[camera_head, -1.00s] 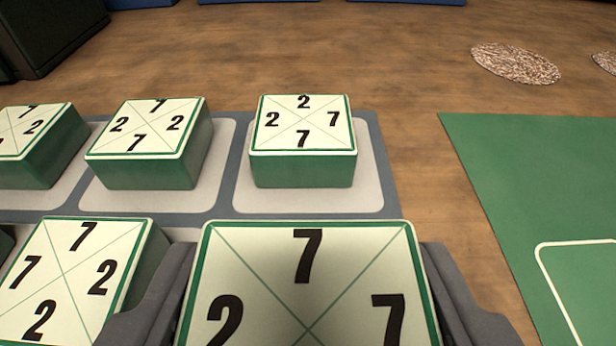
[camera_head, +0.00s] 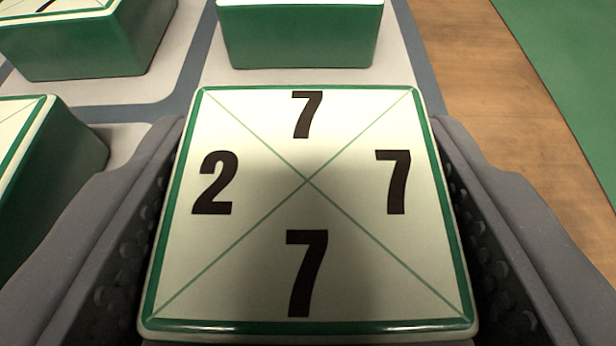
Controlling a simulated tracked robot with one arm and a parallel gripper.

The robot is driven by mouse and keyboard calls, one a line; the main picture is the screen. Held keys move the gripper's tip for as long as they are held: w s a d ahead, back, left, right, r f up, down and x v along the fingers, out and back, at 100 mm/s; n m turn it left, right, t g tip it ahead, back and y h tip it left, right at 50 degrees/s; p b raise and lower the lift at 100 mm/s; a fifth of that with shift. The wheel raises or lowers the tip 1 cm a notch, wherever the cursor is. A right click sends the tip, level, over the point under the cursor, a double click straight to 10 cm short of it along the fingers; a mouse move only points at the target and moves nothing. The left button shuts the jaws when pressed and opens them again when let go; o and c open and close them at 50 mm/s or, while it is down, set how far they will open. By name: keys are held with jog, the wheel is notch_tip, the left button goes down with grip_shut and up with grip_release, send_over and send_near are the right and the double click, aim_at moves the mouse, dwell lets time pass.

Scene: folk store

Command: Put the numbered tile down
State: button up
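The numbered tile (camera_head: 262,240) has a cream top, green sides and a thin green cross. It shows 7 at the far side, 2 at the left, 7 at the right and 7 at the near side. My gripper (camera_head: 308,135) has one grey finger along each side of the tile and is shut on it. The tile lies level in view, just in front of another green-sided tile (camera_head: 300,40). Its underside is hidden, so I cannot tell whether it touches the tray.
The grey tray (camera_head: 418,60) with pale squares holds more tiles, one at the upper left (camera_head: 95,45) and one at the left (camera_head: 40,170). Bare wooden table (camera_head: 480,60) lies to the right. A green mat (camera_head: 575,60) is at the upper right.

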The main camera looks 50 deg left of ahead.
jog(key=shift+o, duration=1.4)
jog(key=shift+r, duration=0.15)
jog(key=p+v, duration=0.3)
jog(key=v, duration=0.9)
